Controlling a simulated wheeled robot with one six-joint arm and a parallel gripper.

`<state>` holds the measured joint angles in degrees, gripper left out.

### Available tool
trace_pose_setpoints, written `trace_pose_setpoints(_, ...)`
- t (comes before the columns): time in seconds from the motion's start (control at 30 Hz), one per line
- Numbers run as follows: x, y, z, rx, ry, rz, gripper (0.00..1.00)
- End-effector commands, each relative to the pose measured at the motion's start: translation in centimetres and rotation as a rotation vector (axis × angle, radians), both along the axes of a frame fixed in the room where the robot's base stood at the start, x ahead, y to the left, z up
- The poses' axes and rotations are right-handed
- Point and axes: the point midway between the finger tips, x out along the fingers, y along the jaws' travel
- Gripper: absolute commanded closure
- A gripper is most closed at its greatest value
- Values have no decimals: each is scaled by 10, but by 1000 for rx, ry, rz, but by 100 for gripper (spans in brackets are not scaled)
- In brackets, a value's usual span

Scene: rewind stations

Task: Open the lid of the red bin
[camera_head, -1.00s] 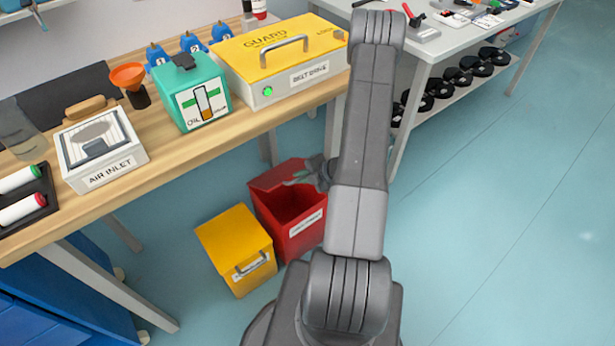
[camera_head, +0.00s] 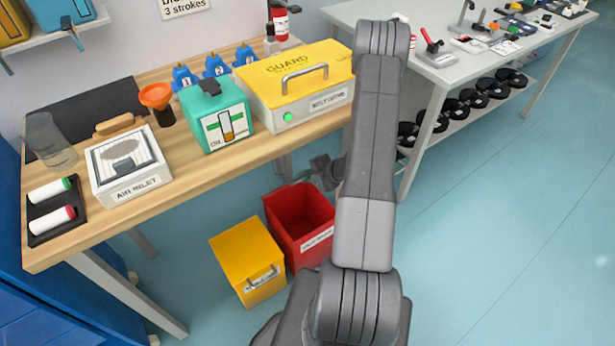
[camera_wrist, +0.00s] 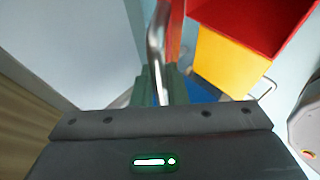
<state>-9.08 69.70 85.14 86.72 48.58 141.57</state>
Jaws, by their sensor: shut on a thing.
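The red bin (camera_head: 307,249) stands on the floor in front of the workbench, its inside exposed from above in the head view. It also shows at the top right of the wrist view (camera_wrist: 262,18). Its lid (camera_wrist: 176,30) is swung up and seen nearly edge-on as a thin red strip in the wrist view; in the head view I cannot clearly tell it from the bin's back wall. My gripper (camera_head: 323,170) is at the bin's far side. In the wrist view my gripper (camera_wrist: 163,88) is shut on the lid's silver bar handle (camera_wrist: 155,42).
A yellow bin (camera_head: 245,255) stands close beside the red bin, at its left. The workbench (camera_head: 165,195) is just behind, carrying a guard box (camera_head: 300,88), an oil can and an air inlet. A grey table (camera_head: 370,20) is at the right. Floor at the right is clear.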

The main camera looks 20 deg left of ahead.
Motion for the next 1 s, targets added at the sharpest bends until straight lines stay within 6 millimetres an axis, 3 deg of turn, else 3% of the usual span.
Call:
trace_pose_setpoints(0.03, 0, 0, 0, 1, 0, 0, 100)
trace_pose_setpoints(0.07, 0, 0, 0, 1, 0, 0, 86)
trace_pose_setpoints(0.17, 0, 0, 0, 1, 0, 0, 66)
trace_pose_setpoints(0.57, 0, -6, 5, 0, -1, -1, 66)
trace_pose_setpoints(1.0, -11, -78, 63, 0, -3, -3, 66)
